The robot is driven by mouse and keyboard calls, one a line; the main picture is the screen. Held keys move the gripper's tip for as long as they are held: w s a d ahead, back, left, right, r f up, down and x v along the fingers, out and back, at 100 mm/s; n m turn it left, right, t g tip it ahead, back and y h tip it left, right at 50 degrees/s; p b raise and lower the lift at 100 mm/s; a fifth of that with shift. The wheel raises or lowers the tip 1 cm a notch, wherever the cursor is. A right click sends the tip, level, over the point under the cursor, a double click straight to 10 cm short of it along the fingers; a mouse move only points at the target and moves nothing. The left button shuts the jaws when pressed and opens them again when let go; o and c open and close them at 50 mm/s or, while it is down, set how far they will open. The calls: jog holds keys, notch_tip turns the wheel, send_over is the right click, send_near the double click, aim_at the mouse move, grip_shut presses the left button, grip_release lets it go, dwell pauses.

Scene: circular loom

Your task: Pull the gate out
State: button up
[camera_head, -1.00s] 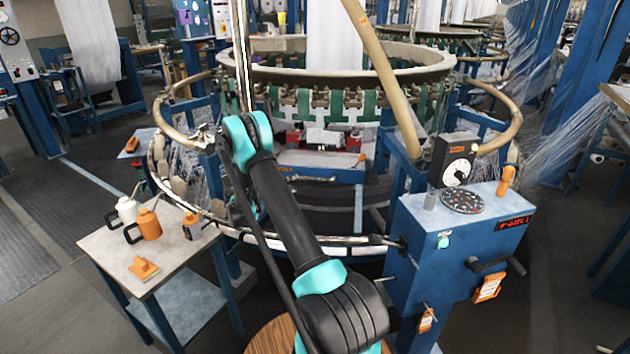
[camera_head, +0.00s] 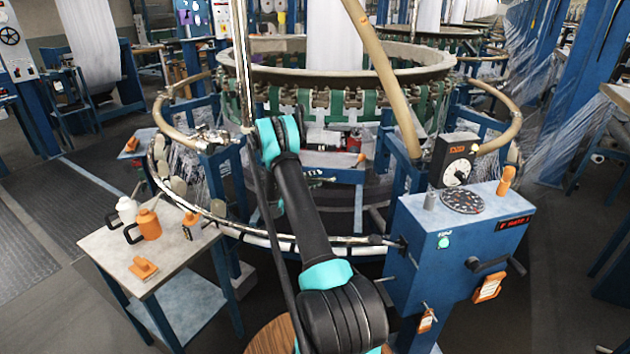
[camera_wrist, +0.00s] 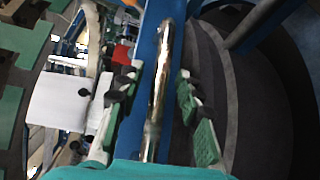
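A curved metal rail (camera_head: 335,246) runs low around the front of the circular loom in the head view. It may be the gate; I cannot tell for sure. My gripper (camera_wrist: 158,125) shows in the wrist view, with two green-padded fingers spread apart. A shiny metal bar (camera_wrist: 162,75) lies between the fingers, in front of a blue beam. Gaps show between the bar and both finger pads, so the gripper is not closed on it. In the head view my gripper is hidden behind my arm.
A small table (camera_head: 112,256) with orange and white cans stands to the left. A blue control box (camera_head: 462,240) with a dial and crank stands close on the right. The loom ring (camera_head: 345,82) rises behind. Dark floor lies at the far left.

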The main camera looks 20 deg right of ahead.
jog(key=shift+c, duration=0.5)
grip_shut()
